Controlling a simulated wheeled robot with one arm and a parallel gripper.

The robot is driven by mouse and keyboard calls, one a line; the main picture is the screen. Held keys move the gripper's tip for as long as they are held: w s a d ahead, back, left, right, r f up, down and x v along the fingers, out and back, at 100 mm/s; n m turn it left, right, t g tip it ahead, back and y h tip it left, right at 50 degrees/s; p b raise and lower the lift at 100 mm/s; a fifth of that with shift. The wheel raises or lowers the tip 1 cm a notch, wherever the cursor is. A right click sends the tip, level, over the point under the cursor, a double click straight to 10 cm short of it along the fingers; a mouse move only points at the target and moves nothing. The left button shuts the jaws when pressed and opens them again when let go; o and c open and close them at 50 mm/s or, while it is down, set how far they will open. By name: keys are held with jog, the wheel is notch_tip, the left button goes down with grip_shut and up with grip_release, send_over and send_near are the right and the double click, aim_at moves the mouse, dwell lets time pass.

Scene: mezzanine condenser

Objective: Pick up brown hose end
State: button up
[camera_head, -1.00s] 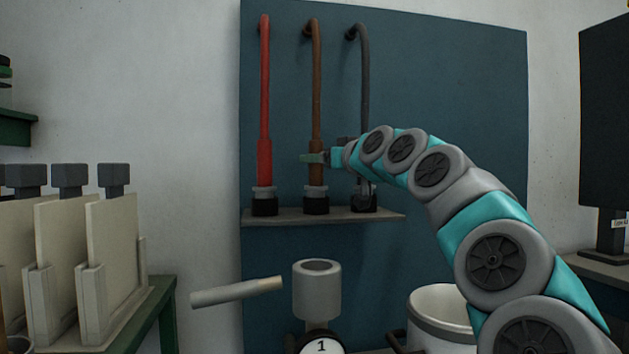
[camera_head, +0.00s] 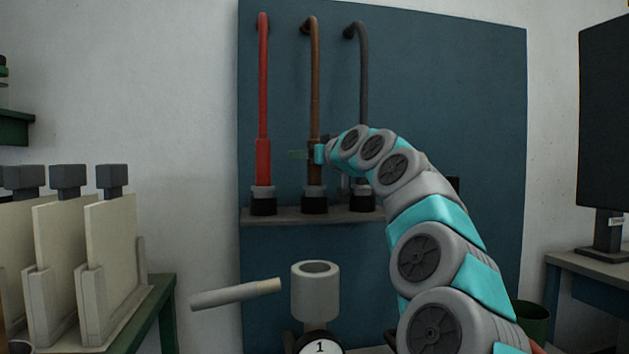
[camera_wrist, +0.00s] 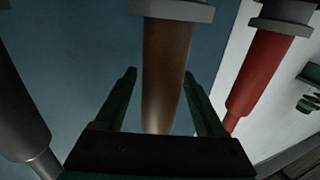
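The brown hose end (camera_head: 314,165) hangs upright on the blue panel, its lower end in a grey collar on a black fitting (camera_head: 315,205). My gripper (camera_head: 303,153) is level with its lower sleeve, above the collar. In the wrist view, the brown hose end (camera_wrist: 166,75) lies between the two dark green fingers of my gripper (camera_wrist: 160,75). The fingers are apart. A small gap shows on the left; the right finger is very near the hose, and I cannot tell whether it touches.
The red hose (camera_head: 263,150) hangs to the left and the grey hose (camera_head: 362,80) to the right, close by. A narrow shelf (camera_head: 290,217) runs below. A grey cup (camera_head: 315,290) and a pale tube (camera_head: 235,294) are lower down.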

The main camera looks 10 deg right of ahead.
grip_shut()
dwell(0.3)
dwell(0.9)
